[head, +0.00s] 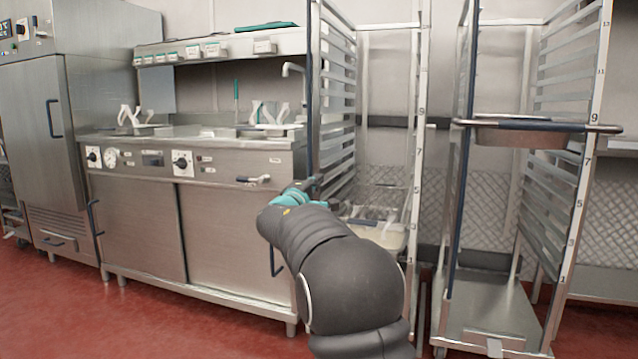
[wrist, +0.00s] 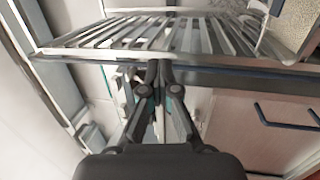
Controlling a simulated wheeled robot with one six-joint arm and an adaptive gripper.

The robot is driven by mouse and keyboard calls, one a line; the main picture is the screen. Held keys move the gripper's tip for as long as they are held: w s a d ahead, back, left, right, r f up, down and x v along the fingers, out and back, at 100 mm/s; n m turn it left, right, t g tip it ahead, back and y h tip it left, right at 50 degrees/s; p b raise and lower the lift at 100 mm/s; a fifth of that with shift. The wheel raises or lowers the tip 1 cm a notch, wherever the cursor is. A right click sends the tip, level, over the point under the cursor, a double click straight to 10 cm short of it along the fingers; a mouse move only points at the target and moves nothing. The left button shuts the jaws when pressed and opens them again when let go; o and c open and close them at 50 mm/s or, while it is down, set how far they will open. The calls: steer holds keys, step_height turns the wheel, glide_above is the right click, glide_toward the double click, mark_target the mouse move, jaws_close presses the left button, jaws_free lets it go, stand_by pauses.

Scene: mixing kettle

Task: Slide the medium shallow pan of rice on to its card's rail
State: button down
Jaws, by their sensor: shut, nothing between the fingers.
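I cannot tell which one holds the rice. My gripper (head: 312,184) is by the left rack's near left post, largely hidden by my arm. Rail numbers show on the posts; I cannot read any card.
The left rack (head: 419,150) and right rack (head: 580,210) stand against the wall with a narrow gap between them. A tall steel cabinet (head: 40,140) is far left. Red floor is open in front.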

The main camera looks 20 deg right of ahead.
steer(key=s+a+r+t, duration=0.1)
steer(key=s+a+r, duration=0.5)
steer(key=s, duration=0.3)
steer(key=shift+a+h, duration=0.3)
steer(key=shift+a, duration=0.55)
stand_by(2.5)
steer(key=shift+a, duration=0.1)
stand_by(0.3)
